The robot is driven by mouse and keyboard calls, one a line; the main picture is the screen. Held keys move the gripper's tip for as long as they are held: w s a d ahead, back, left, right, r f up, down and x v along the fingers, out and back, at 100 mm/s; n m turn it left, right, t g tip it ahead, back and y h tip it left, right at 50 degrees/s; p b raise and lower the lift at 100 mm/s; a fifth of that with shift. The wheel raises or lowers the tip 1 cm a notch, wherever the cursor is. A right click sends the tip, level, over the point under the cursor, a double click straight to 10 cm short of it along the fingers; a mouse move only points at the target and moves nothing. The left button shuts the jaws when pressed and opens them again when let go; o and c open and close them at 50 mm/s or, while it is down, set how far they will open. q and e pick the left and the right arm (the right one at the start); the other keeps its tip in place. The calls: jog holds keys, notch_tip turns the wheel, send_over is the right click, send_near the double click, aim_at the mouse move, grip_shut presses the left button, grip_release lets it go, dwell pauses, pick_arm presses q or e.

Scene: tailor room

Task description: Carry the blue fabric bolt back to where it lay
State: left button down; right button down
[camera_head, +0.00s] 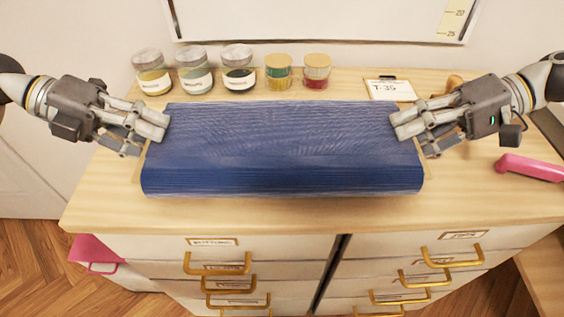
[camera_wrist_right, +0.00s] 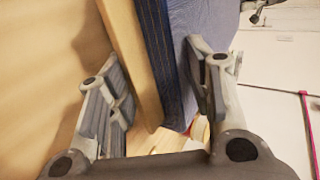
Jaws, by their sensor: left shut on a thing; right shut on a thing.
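The blue fabric bolt (camera_head: 285,150) is a wide, flat roll over the middle of the wooden cabinet top (camera_head: 300,214), its long side running left to right. A pale board edge shows at its ends. My left gripper (camera_head: 150,136) is shut on its left end and my right gripper (camera_head: 414,132) is shut on its right end. In the right wrist view the bolt (camera_wrist_right: 208,25) and its pale board edge run between the fingers of my right gripper (camera_wrist_right: 165,98). Whether the bolt touches the cabinet top is hidden.
Several lidded jars (camera_head: 238,68) stand in a row behind the bolt. A "T-35" card (camera_head: 391,89) lies at the back right. A pink object (camera_head: 530,167) lies at the right. Drawers with brass handles (camera_head: 217,263) are below the front edge, and a strip of top there is bare.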

pick_arm(q)
jog(key=shift+s+d+f+b, duration=0.1)
jog(key=shift+d+f+b, duration=0.05)
jog(key=shift+f+b, duration=0.4)
pick_arm(e)
jog(key=shift+a+f, duration=0.15)
jog(key=shift+f, duration=0.4)
pick_arm(q)
jog(key=c, duration=1.1)
grip_release()
pick_arm(e)
jog(key=c, duration=1)
grip_release()
jog(key=shift+s, duration=0.1)
pick_arm(q)
jog(key=o, duration=0.3)
pick_arm(e)
jog(key=o, duration=0.3)
pick_arm(q)
jog(key=shift+o, duration=0.2)
jog(key=shift+r, duration=0.1)
